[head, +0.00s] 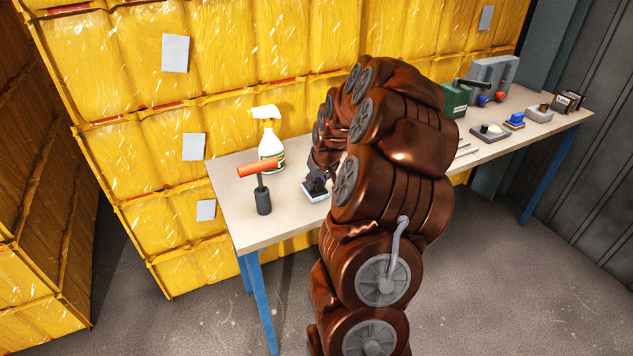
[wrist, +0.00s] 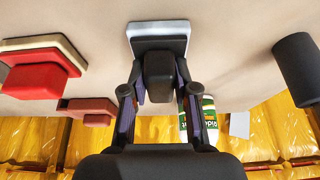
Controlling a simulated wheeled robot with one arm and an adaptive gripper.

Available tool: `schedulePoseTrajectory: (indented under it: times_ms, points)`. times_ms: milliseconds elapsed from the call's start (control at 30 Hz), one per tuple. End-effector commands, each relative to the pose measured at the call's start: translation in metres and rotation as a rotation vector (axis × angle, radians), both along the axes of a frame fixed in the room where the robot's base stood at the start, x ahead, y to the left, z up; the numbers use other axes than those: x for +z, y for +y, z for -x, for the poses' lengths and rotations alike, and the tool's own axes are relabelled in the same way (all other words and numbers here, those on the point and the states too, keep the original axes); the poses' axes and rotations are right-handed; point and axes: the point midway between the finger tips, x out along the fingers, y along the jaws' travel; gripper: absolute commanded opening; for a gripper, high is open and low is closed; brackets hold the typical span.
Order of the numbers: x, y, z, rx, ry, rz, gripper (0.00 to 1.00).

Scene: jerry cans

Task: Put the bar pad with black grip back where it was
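The bar pad with black grip shows in the wrist view as a pale grey-white flat base (wrist: 158,32) with a block-like black grip (wrist: 159,75). My gripper (wrist: 159,82) has one finger on each side of the black grip and looks closed against it. In the head view the pale base of the pad (head: 315,194) shows beneath my gripper (head: 316,182), at or just above the near-left part of the table. I cannot tell whether the base touches the tabletop. My arm hides part of the table to its right.
An orange-headed mallet (head: 262,190) stands left of my gripper, with a white spray bottle (head: 270,145) behind. The wrist view shows a red block (wrist: 38,78) and a darker red one (wrist: 90,108). Several tools and boxes, including a green box (head: 453,98), stand along the table's right part.

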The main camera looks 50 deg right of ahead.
Motion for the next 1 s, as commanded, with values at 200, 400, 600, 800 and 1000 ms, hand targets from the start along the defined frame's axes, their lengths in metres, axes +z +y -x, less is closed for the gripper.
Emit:
schedulePoseTrajectory:
  times_ms: [200, 400, 600, 800, 1000]
  points:
    - [0.0, 0.0, 0.0, 0.0, 0.001, 0.0, 0.51]
    - [0.0, 0.0, 0.0, 0.0, 0.001, 0.0, 0.54]
    - [0.004, 0.0, 0.0, 0.0, 0.001, 0.0, 0.54]
    - [0.02, 0.002, 0.006, 0.0, -0.001, 0.0, 0.54]
    - [0.048, 0.006, 0.017, 0.001, -0.001, 0.002, 0.54]
